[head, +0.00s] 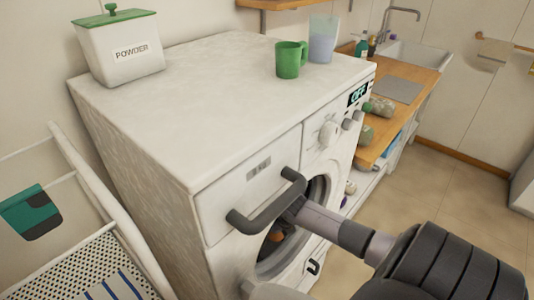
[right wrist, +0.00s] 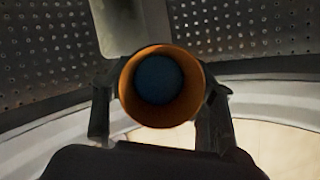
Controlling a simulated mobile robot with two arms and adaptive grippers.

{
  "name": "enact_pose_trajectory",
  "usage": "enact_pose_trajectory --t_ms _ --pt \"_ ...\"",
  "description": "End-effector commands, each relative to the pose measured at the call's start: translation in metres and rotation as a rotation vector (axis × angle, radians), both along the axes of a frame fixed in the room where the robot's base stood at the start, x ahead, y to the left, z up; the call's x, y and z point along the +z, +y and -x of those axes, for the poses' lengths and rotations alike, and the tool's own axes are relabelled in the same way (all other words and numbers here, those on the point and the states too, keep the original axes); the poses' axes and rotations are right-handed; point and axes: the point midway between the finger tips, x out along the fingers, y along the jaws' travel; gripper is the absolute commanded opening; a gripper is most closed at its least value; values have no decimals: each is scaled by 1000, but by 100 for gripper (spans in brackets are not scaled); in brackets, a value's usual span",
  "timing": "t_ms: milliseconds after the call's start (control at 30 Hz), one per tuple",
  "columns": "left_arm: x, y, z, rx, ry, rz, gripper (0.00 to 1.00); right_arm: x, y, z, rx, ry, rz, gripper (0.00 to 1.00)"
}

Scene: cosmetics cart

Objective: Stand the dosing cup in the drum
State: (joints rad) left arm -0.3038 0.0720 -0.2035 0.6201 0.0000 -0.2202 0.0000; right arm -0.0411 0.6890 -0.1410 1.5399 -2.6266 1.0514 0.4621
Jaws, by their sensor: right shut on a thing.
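The dosing cup (right wrist: 127,92) is an orange round cup with a dark blue inside. In the right wrist view its open mouth faces the camera. My right gripper (right wrist: 158,86) is shut on it, one finger on each side. The perforated drum wall (right wrist: 255,28) lies behind and around it. In the head view my right arm reaches through the round opening in the washing machine's front. A small orange part of the cup (head: 276,236) shows in the dark drum. The fingers are mostly hidden there. I cannot tell whether the cup touches the drum.
The washing machine top (head: 215,85) carries a powder box (head: 120,48), a green mug (head: 288,60) and a clear jug (head: 322,40). A drum fin (right wrist: 130,22) stands close behind the cup. A wooden counter with a sink (head: 420,58) is at the right.

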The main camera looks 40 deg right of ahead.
Motion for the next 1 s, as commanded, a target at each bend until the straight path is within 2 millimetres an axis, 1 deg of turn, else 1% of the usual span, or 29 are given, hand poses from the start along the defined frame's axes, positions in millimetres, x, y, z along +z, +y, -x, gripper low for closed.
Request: enact_pose_trajectory --t_ms 33,100,200,333,467,633,733,800,1000 --pt "2 2 0 -1 -1 -3 79 2 -3 -13 -3 -3 -3 18" --pt "3 5 -1 -2 -1 -5 79 2 -7 -28 -4 -4 -3 18" --pt "4 7 -1 0 -2 -8 79 1 -12 -44 -2 -2 -3 18" --pt "4 8 -3 1 -3 -10 79 1 -16 -57 0 -1 -1 18" --pt "5 8 -4 2 -5 -9 79 -2 -17 -60 1 0 -2 18" --pt "7 8 -4 2 -5 -10 79 -23 -16 -59 -1 3 -4 18" --pt "8 8 -4 2 -5 -10 79 -32 -17 -60 1 1 -2 18" --pt "8 8 -4 2 -5 -10 79 -35 -17 -60 1 0 -2 18" --pt "8 8 -4 2 -5 -10 79 -35 -17 -60 2 0 0 18"
